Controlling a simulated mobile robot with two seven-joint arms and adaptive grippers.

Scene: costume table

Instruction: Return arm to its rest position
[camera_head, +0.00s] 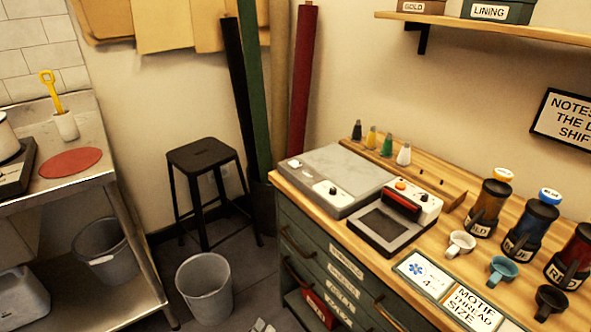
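A small grey mechanical part (262,326) shows at the bottom edge, a little left of the middle. It looks like the tip of my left gripper, but almost all of it is cut off by the frame. I cannot see whether its fingers are open or shut, or whether it holds anything. It is in front of the drawer cabinet (310,235), low near the floor area in the picture. My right gripper is not in view.
A wooden counter (455,215) at right carries a grey machine (335,180), a red-handled press (395,218), labelled dark canisters (488,208) and cups. A grey bin (205,287) and black stool (203,155) stand left of the cabinet. A steel table (85,195) is at far left.

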